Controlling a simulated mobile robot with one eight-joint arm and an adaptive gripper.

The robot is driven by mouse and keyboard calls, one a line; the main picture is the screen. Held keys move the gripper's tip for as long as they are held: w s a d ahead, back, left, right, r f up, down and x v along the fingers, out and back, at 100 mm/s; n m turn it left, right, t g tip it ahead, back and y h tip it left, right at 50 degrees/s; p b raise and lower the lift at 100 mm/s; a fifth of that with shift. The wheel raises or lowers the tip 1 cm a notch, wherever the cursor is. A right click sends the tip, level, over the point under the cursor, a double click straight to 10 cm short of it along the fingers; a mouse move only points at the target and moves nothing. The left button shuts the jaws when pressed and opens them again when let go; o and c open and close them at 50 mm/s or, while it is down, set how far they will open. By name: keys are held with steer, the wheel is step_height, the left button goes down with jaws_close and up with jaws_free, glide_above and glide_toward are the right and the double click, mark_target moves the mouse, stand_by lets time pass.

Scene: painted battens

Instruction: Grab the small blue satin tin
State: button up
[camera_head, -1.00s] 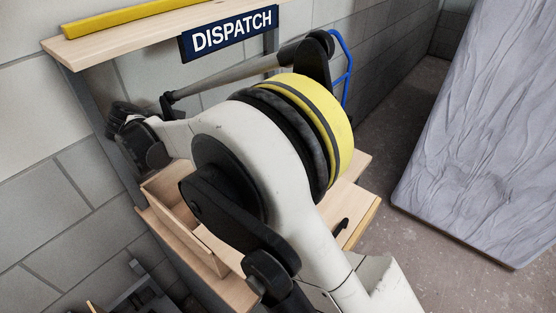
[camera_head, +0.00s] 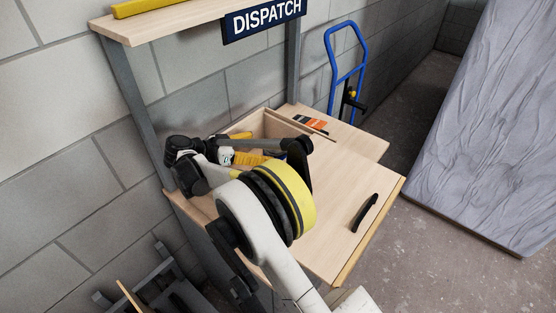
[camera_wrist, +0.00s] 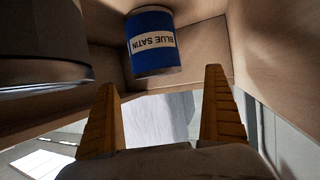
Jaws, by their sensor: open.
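The small blue tin (camera_wrist: 152,45), with a pale label reading BLUE SATIN, shows in the wrist view against wooden walls. Its label appears upside down in that view. My gripper (camera_wrist: 162,95) is open, with its two orange ridged fingers apart. The tin is beyond the fingertips, roughly in line with the gap, and nothing is between the fingers. In the head view my gripper (camera_head: 252,158) is at the open wooden compartment (camera_head: 285,127) on the bench. My arm hides much of that compartment, and I cannot clearly make out the tin there.
A larger dark grey can (camera_wrist: 40,45) stands close at the left in the wrist view. A shelf (camera_head: 170,22) with a DISPATCH sign (camera_head: 265,20) is above. A blue hand truck (camera_head: 346,70) stands behind.

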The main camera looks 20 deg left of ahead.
mark_target(275, 147)
steer(key=b+x, duration=0.2)
steer(key=x, duration=0.4)
steer(key=shift+d+r, duration=0.15)
steer(key=shift+d, duration=0.15)
steer(key=shift+r, duration=0.1)
steer(key=c, duration=1.5)
